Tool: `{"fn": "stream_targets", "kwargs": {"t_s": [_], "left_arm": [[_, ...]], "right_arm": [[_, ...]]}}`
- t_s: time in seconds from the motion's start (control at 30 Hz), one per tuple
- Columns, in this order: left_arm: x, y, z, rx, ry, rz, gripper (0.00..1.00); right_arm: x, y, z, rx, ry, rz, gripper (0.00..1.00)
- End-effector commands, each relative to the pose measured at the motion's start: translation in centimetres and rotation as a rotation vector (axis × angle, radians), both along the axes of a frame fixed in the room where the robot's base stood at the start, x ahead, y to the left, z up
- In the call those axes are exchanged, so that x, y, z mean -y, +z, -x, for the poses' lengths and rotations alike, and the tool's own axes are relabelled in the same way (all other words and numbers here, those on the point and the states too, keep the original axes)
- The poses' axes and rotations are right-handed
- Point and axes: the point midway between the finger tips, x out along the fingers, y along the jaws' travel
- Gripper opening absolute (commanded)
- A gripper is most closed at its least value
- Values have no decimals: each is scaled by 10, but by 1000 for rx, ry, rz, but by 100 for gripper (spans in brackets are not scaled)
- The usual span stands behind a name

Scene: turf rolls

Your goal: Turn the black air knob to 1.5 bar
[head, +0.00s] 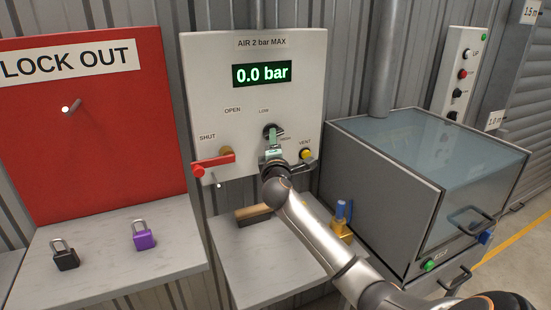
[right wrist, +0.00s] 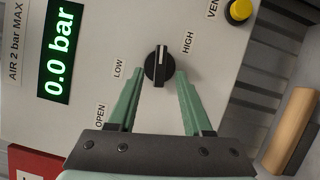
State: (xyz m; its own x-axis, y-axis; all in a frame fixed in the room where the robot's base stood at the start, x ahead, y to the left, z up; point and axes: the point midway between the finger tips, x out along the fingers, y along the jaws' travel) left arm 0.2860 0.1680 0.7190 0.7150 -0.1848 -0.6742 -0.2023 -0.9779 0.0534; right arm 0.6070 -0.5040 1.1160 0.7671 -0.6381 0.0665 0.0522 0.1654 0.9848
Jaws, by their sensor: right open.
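The black air knob (head: 268,129) is on the pale panel (head: 205,85), partly hidden by my right gripper (head: 274,137) in the head view. In the right wrist view the knob (right wrist: 157,68) shows whole, between the LOW and HIGH labels. Its white mark points toward the top of that picture. The green fingers of my right gripper (right wrist: 160,75) are open, one on each side of the knob. I cannot tell whether they touch it. The green display (head: 262,73) reads 0.0 bar. My left gripper is not in view.
A red lever (head: 213,165) lies at the SHUT label, left of the knob. A yellow VENT button (head: 306,154) is at right. Below is a shelf (head: 235,265) with a wood-handled brush (head: 253,213).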

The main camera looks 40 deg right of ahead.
Motion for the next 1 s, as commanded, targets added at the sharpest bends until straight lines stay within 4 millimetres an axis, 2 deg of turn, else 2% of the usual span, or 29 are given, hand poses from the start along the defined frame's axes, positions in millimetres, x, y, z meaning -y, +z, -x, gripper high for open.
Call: {"fn": "stream_targets", "kwargs": {"t_s": [0.3, 0.5, 1.0], "left_arm": [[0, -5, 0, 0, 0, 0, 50], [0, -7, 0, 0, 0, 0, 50], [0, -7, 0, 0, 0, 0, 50]], "right_arm": [[-36, -5, 42, 0, 2, 0, 50], [-51, -6, 61, -1, 0, -1, 50], [-56, -6, 67, -1, -1, -1, 50]]}}
